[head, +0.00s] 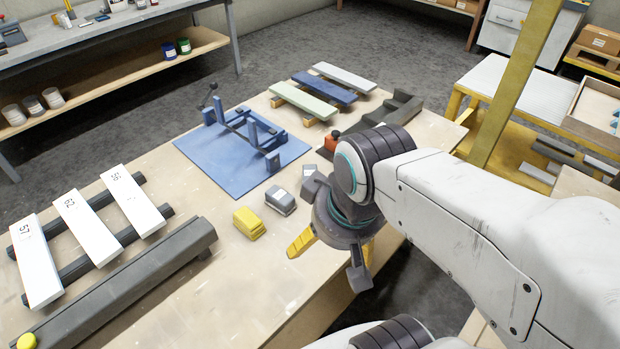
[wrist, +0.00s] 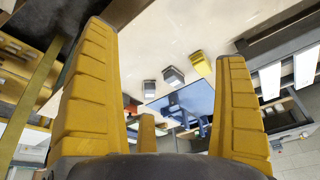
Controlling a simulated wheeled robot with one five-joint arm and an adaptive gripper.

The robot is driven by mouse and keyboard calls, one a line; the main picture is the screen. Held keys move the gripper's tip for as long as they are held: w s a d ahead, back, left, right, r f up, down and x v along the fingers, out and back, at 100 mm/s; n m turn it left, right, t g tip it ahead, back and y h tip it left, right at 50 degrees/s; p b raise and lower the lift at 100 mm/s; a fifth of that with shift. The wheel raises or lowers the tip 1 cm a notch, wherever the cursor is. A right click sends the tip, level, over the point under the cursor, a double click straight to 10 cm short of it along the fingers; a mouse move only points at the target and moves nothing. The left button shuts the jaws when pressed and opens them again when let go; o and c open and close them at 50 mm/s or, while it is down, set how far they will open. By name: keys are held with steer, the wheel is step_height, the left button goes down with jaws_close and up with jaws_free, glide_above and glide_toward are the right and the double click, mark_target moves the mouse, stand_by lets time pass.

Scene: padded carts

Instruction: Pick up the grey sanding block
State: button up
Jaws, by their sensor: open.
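Three small sanding blocks lie in a row on the pale bench top: a yellow block (head: 248,224), a grey block (head: 281,201) with a light label, and another greyish block (head: 309,172) partly hidden by my wrist in the head view. In the wrist view, the yellow block (wrist: 200,64), the middle grey block (wrist: 173,76) and the third, light-faced block (wrist: 149,88) all show between my fingers. My gripper (head: 328,260) is open and empty, above the bench near its front edge, right of and nearer than the blocks. It touches none of them.
A blue mat (head: 220,170) with a blue clamp frame lies behind the blocks. A long dark grey bar (head: 130,285) and numbered white boards (head: 90,228) lie at left. Coloured boards (head: 330,90) lie at the back. A yellow post (head: 515,85) stands at right.

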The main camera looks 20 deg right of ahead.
steer(key=w+d+m+g, duration=0.1)
steer(key=w+d, duration=0.2)
steer(key=w, duration=0.8)
steer(key=w+d+m+g, duration=0.1)
steer(key=w+d, duration=0.1)
steer(key=w, duration=0.9)
steer(key=w+d+f, duration=0.2)
steer(key=w+f, duration=0.2)
steer(key=f, duration=0.1)
steer(key=w+d+f+m+g, duration=0.1)
steer(key=w+d+f, duration=0.2)
steer(key=w+f, duration=0.1)
steer(key=w+d+f+m, duration=0.1)
steer(key=w+d+f, duration=0.1)
steer(key=w+f, duration=0.3)
steer(key=shift+d+f+g+p, duration=0.3)
steer(key=shift+d+f+p, duration=0.05)
steer(key=shift+d+f, duration=0.25)
steer(key=shift+f, duration=0.8)
steer(key=shift+f+p, duration=0.6)
steer(key=shift+f, duration=2.6)
steer(key=c, duration=1.3)
steer(key=shift+r, duration=0.1)
